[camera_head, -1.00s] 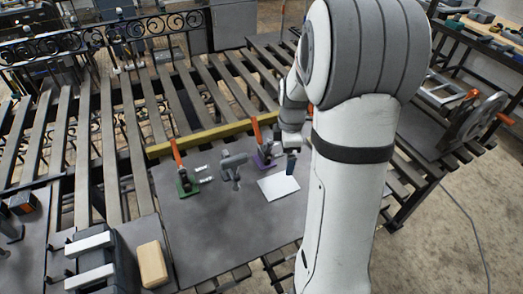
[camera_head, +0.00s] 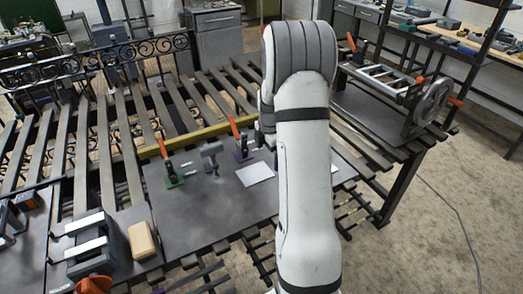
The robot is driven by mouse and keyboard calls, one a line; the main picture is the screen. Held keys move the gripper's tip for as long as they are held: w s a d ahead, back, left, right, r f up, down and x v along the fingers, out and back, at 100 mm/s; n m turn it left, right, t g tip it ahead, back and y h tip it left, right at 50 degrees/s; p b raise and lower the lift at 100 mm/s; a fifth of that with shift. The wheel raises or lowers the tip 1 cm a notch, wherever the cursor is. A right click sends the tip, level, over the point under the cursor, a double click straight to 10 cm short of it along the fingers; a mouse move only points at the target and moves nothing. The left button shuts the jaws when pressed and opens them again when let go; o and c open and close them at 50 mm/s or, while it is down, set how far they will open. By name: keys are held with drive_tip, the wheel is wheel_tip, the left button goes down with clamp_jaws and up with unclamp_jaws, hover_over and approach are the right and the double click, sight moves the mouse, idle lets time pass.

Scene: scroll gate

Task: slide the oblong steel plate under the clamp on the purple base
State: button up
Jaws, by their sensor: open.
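The purple base (camera_head: 243,151) of a toggle clamp with an orange handle (camera_head: 234,128) stands on the dark table sheet, left of my arm. Small oblong steel pieces (camera_head: 187,164) lie beside the green-based clamp (camera_head: 174,179); which is the task's plate I cannot tell. A pale rectangular plate (camera_head: 255,173) lies flat in front of the purple base. My gripper (camera_head: 270,143) is small and partly hidden by my arm, right of the purple base and above the pale plate. It is open, and I see nothing held in it.
A grey hammer-like tool (camera_head: 212,156) stands between the two clamps. A yellow beam (camera_head: 185,138) runs behind them. A tan block (camera_head: 142,240) and a grey case (camera_head: 92,244) are at the front left. A wheeled frame device (camera_head: 425,103) stands at the right. The sheet's front middle is clear.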

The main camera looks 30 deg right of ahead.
sight(262, 166)
drive_tip(key=shift+g, duration=0.3)
drive_tip(key=w+f, duration=0.1)
drive_tip(key=f, duration=0.1)
drive_tip(key=w+f, duration=0.2)
drive_tip(key=w+f+p, duration=0.1)
drive_tip(key=f, duration=0.2)
drive_tip(key=shift+w+f, duration=0.1)
drive_tip(key=shift+w, duration=0.15)
drive_tip(key=shift+s+a+f, duration=0.1)
drive_tip(key=shift+s+f, duration=0.05)
drive_tip(key=shift+s, duration=0.3)
drive_tip(key=shift+s+a+f, duration=0.1)
drive_tip(key=shift+s+f, duration=0.05)
drive_tip(key=shift+s, duration=0.25)
drive_tip(key=shift+f, duration=0.35)
drive_tip(key=shift+w+d+f, duration=0.1)
drive_tip(key=shift+w+f, duration=0.2)
drive_tip(key=shift+w, duration=0.1)
drive_tip(key=shift+s, duration=0.2)
drive_tip(key=c, duration=1.3)
drive_tip(key=shift+w+d, duration=0.1)
drive_tip(key=shift+w, duration=0.9)
drive_tip(key=shift+w+r, duration=0.15)
drive_tip(key=shift+r, duration=0.1)
